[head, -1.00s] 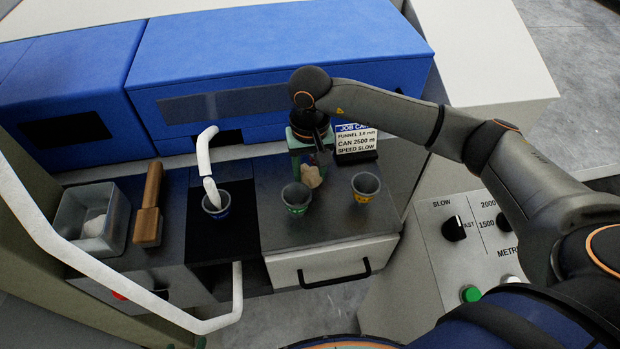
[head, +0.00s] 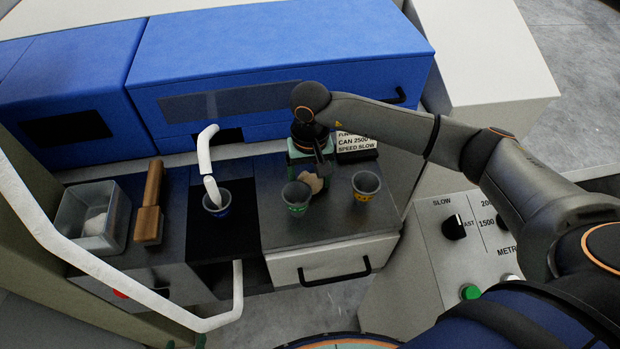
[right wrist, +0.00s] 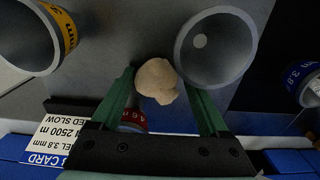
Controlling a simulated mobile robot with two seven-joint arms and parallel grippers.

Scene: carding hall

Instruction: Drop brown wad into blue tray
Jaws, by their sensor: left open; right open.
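The brown wad, a pale tan lump (head: 314,184), shows at my right gripper (head: 308,172), behind the green-banded cup (head: 296,197). In the right wrist view the wad (right wrist: 157,80) lies between and just beyond the green fingertips of the right gripper (right wrist: 160,88), with gaps visible on both sides. The right gripper is open. Its wrist hides part of it in the head view. My left gripper (head: 186,343) shows only as green tips at the bottom edge, open. A grey tray (head: 122,231) at left holds a whitish lump. I see no clearly blue tray.
A yellow-banded cup (head: 364,187) and a blue-banded cup (head: 216,204) stand near the wad. A wooden-handled brush or tool (head: 150,208) lies beside the tray. A job card (head: 357,146) stands behind. A white rail (head: 75,258) crosses the left front. Blue machine covers (head: 280,70) close off the back.

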